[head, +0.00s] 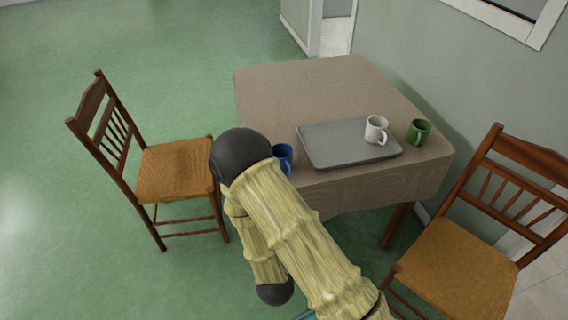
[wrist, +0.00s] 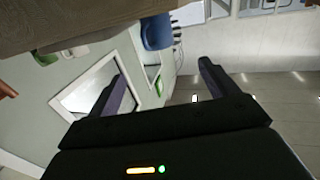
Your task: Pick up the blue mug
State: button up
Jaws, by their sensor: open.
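The blue mug (head: 285,154) stands at the near edge of the cloth-covered table (head: 290,88), left of the grey tray. My arm hides part of it in the head view. In the wrist view the picture is turned over, and the blue mug (wrist: 157,32) shows at the top, beyond the fingertips and roughly between their directions. My gripper (wrist: 162,72) is open, with nothing between its fingers. My gripper is hidden behind my arm in the head view.
The grey tray (head: 330,154) holds a white mug (head: 376,129). A green mug (head: 418,132) stands right of it. Wooden chairs stand left (head: 175,168) and right (head: 458,262) of the table. The table's far part is bare. A wall (head: 440,80) runs along its right side.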

jog(key=shift+f+b, duration=0.15)
jog(key=shift+b, duration=0.15)
jog(key=w+b, duration=0.1)
jog(key=w, duration=1.1)
jog(key=shift+w, duration=0.15)
jog(key=shift+a, duration=0.1)
jog(key=w, duration=0.5)
jog(key=shift+w+r, duration=0.1)
jog(key=shift+r, duration=0.1)
